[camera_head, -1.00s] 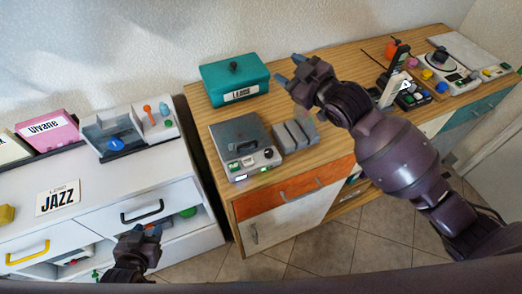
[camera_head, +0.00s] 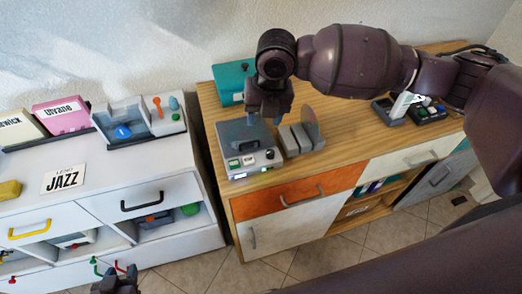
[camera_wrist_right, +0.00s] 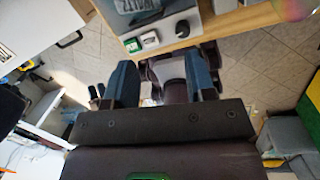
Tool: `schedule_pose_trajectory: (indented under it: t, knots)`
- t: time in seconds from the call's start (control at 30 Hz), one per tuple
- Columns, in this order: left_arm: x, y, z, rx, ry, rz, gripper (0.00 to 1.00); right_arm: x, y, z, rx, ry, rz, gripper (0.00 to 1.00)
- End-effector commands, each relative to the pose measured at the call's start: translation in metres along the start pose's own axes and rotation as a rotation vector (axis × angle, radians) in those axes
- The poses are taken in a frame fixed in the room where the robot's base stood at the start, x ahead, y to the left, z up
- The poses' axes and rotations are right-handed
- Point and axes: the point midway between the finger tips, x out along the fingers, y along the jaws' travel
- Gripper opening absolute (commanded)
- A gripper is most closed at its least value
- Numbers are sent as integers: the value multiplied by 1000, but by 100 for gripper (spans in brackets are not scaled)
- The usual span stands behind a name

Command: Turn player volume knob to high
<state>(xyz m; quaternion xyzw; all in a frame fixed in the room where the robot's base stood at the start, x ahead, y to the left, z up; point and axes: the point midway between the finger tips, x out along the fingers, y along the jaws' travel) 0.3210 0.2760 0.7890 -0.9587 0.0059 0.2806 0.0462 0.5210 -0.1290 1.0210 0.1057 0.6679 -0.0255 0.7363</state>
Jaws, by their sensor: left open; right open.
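The grey player (camera_head: 235,135) sits on the wooden cabinet top, with two small buttons and a dark round volume knob (camera_head: 270,154) on its front panel. In the right wrist view the knob (camera_wrist_right: 182,28) and the buttons (camera_wrist_right: 150,40) show at the top, beyond the fingertips. My right gripper (camera_head: 265,119) is open and points down over the player, hiding part of its lid. Its blue-grey fingers are apart with nothing held in the right wrist view (camera_wrist_right: 163,75). My left gripper (camera_head: 115,284) is open at the bottom edge, far from the player, partly cut off.
A grey slotted holder (camera_head: 296,142) with a disc stands right beside the player. A teal box (camera_head: 226,82) is behind it, partly hidden by my right arm. A white cabinet (camera_head: 100,180) with a JAZZ sign (camera_head: 63,178) stands left across a gap. Floor in front is clear.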

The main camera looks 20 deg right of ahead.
Motion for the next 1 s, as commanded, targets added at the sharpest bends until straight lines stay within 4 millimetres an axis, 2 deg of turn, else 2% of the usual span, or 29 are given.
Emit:
schedule_pose_trajectory:
  t: [0.2, 0.47, 0.57, 1.0]
  knots:
    - [0, 0, -2, 0, 2, 0, 43, -2, -18, -14, -295, 104, -97, 50]
    - [3, 0, -4, 1, 9, 1, 43, 3, -20, -15, -398, 112, -105, 50]
    - [3, 0, -3, 1, 8, 1, 43, 14, -21, -16, -397, 114, -104, 50]
    - [4, 1, 9, 0, -6, 0, 43, 84, -30, -22, -393, 112, -103, 50]
